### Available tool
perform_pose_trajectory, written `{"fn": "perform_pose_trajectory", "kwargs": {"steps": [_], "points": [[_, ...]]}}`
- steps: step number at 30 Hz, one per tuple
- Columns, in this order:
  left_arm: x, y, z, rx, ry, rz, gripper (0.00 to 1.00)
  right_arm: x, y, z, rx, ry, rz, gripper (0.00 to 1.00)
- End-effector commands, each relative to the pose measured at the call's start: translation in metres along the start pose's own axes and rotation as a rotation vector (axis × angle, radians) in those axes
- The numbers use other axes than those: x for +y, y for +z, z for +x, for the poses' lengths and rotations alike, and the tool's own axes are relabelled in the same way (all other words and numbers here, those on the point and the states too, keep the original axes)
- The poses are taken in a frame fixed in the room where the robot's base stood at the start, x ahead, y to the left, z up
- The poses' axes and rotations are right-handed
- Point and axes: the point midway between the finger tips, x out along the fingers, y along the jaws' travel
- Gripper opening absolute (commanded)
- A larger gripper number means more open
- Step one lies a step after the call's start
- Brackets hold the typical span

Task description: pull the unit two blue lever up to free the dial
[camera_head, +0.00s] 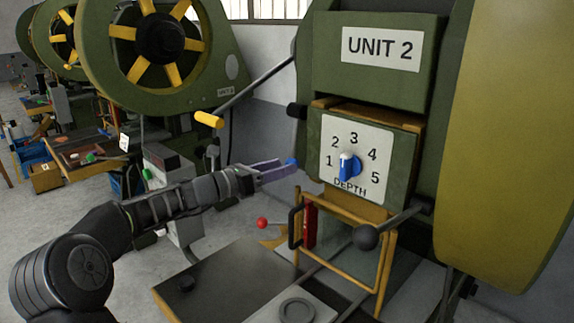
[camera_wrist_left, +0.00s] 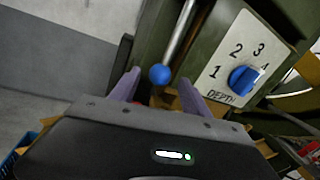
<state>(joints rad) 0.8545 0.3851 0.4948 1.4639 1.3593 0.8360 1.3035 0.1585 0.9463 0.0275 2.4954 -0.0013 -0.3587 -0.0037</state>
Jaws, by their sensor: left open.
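The UNIT 2 machine carries a white depth panel with a blue dial (camera_head: 349,166). The dial also shows in the left wrist view (camera_wrist_left: 243,80). The blue lever knob (camera_head: 291,162) is just left of the panel in the head view. In the left wrist view the blue ball (camera_wrist_left: 160,74) sits on the end of a metal rod (camera_wrist_left: 180,32). My left gripper (camera_head: 283,171) is open at the ball. In the wrist view its two purple fingers (camera_wrist_left: 158,88) stand on either side of the ball, apart from it. My right gripper is not in view.
A yellow-handled lever (camera_head: 209,119) reaches out at the upper left. A black ball lever (camera_head: 366,236) and a yellow-framed guard (camera_head: 388,262) are below the panel. A red knob (camera_head: 262,223) stands near the guard. A dark table (camera_head: 215,283) lies below my left arm.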

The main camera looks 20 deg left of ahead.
Motion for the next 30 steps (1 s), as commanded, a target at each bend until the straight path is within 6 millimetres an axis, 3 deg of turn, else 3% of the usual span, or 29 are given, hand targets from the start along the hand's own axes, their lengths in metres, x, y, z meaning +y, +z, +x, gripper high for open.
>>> {"fn": "perform_pose_trajectory", "kwargs": {"steps": [6,15,30], "points": [[0.0,0.0,0.025,0.0,-0.001,0.0,0.55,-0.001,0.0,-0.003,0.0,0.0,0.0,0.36],[0.0,0.0,0.027,0.0,0.0,0.0,0.55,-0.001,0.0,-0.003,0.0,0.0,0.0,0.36],[0.0,0.0,0.027,0.0,0.0,0.0,0.15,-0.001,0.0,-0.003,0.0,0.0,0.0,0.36]]}}
